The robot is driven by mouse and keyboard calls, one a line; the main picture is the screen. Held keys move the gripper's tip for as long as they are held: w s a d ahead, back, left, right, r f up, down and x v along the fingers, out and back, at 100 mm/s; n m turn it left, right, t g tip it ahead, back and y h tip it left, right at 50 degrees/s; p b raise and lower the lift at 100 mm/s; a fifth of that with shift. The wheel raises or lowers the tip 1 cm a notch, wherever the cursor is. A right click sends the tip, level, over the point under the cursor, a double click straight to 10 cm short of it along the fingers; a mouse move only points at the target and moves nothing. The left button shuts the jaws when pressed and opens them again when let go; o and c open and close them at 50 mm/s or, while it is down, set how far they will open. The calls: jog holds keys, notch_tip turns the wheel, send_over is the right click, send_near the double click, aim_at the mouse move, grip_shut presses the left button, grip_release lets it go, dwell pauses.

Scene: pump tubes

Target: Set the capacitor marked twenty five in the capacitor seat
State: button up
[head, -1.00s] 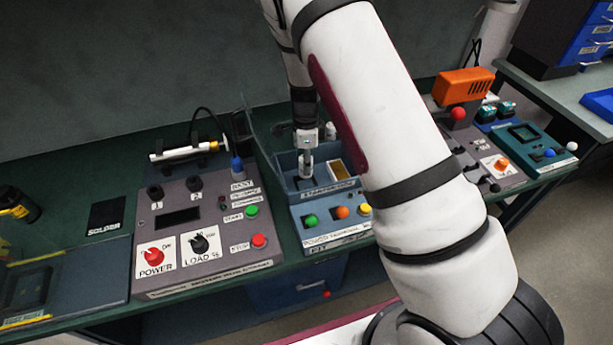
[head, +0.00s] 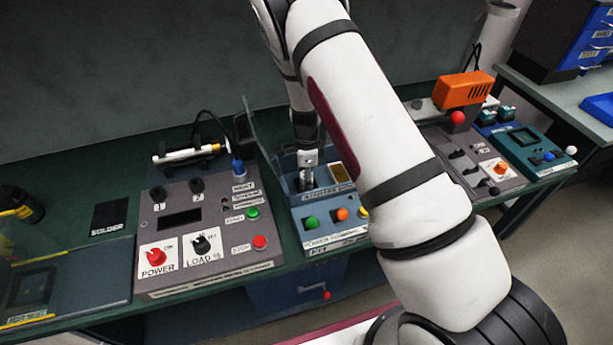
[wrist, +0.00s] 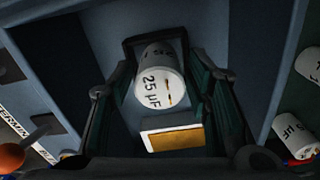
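The white capacitor marked 25 µF (wrist: 158,78) is between the two dark fingers of my gripper (wrist: 163,78) in the wrist view. The fingers lie close on both its sides and look shut on it. A black rectangular frame, which looks like the capacitor seat (wrist: 132,46), shows right behind and around the capacitor. I cannot tell whether the capacitor is inside it or just above. In the head view my gripper (head: 307,178) points down into the blue tray (head: 318,195), where the capacitor is hard to make out.
A gold block with a pale edge (wrist: 172,138) lies beside the capacitor. Other white capacitors (wrist: 293,134) are at the right of the wrist view. Blue tray walls rise around my gripper. A grey control panel (head: 210,260) stands to the left, with buttons (head: 312,222) in front.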

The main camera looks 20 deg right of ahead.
jog(key=shift+r, duration=0.15)
jog(key=s+a+r+n+t+y+b, duration=0.1)
jog(key=s+r+n, duration=0.1)
jog(key=r, duration=0.9)
jog(key=s+r+n, duration=0.2)
jog(key=r, duration=0.9)
jog(key=s+r+n+t, duration=0.1)
jog(key=s+r+n, duration=0.6)
jog(key=r, duration=0.4)
jog(key=s+r+n+t, duration=0.1)
jog(key=s+r+n, duration=0.2)
jog(key=s, duration=0.6)
jog(key=s+d+r+n+t+h, duration=0.1)
jog(key=s+r+n, duration=0.3)
jog(key=s, duration=0.5)
jog(key=shift+s+r+n+t, duration=0.15)
jog(key=shift+s+n+t, duration=0.1)
jog(key=shift+n+t, duration=0.7)
